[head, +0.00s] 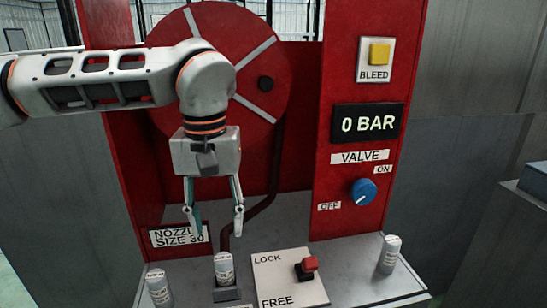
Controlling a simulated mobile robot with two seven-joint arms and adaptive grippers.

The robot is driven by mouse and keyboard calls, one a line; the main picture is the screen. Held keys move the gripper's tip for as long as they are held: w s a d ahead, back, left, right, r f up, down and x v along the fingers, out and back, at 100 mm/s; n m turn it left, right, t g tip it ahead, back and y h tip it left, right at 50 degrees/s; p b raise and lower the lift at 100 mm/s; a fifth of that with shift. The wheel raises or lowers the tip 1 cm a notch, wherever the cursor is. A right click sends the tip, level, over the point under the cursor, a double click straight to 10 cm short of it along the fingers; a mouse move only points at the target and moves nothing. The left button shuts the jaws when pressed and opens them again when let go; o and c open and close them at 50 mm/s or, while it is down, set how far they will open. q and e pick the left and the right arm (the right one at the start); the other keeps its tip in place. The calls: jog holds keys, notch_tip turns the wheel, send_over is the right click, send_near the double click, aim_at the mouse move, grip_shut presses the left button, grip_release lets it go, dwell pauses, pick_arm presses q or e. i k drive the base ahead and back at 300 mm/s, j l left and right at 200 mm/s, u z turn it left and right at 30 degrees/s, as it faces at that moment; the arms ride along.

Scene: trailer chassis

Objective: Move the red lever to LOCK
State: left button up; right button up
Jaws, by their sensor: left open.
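The red lever (310,264) has a red knob on a dark base and sits on a white plate (275,290). The plate reads LOCK at its upper left and FREE at its lower left. The knob is at the plate's right side, nearer the LOCK end in the picture. My left gripper (218,237) points down with its two fingers apart and nothing between them. It is up and left of the lever, above a white cylinder, and does not touch the lever. My right gripper is not in view.
White cylinders stand at the left (159,288), below my gripper (224,268) and at the right (389,254). A red panel behind holds a blue valve knob (363,191), a 0 BAR display (367,123) and a yellow BLEED button (379,53). A red reel (262,50) is behind my arm.

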aim_at(309, 264)
jog(key=k, duration=0.95)
